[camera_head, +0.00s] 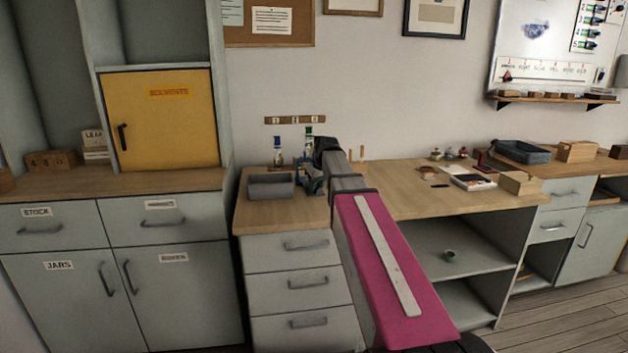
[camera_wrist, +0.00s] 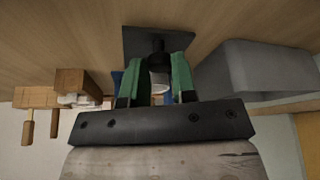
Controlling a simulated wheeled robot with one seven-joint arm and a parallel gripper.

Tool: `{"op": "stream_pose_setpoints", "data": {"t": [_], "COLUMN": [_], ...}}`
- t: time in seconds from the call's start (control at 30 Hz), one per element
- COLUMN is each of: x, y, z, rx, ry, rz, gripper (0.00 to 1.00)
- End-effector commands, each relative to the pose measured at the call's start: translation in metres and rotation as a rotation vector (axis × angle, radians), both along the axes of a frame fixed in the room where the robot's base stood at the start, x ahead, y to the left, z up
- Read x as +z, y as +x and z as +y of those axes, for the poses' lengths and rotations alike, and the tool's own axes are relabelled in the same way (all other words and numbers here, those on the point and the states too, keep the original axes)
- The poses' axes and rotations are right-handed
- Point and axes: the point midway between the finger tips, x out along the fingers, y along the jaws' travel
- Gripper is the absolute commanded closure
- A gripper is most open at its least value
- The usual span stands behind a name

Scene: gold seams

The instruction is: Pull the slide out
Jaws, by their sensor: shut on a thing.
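My gripper (camera_wrist: 157,72) has green-padded fingers on either side of a small dark fitting (camera_wrist: 157,48) with a pale round part below it in the wrist view. The fingers are shut on this fitting. A dark square plate (camera_wrist: 133,40) lies behind it, against the wooden worktop. I cannot tell which part is the slide. In the head view my gripper (camera_head: 314,184) is over the left end of the bench, and my wrist and pink arm hide much of what it holds.
A grey bin (camera_head: 271,186) stands just left of my gripper and also shows in the wrist view (camera_wrist: 255,68). Bottles with blue (camera_head: 278,142) and green caps (camera_head: 309,132) stand close behind. A wooden block (camera_head: 520,183) sits at the right; bare worktop (camera_head: 400,203) lies between.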

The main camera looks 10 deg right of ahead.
Motion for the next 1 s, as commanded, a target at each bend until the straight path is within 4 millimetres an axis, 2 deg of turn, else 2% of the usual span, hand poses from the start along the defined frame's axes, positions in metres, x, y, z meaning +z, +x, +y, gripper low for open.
{"op": "stream_pose_setpoints", "data": {"t": [0.27,0.3,0.37,0.77,1.0], "x": [0.001,0.000,0.000,0.005,0.036], "y": [-0.001,-0.001,-0.001,-0.003,-0.015], "z": [0.000,0.000,0.000,-0.001,-0.006], "rx": [0.000,0.000,0.000,0.000,0.000], "ry": [0.000,0.000,0.000,0.000,0.000], "rz": [0.001,0.001,0.001,0.000,-0.001], "gripper": [1.00,0.68,0.49,0.49,0.49]}}
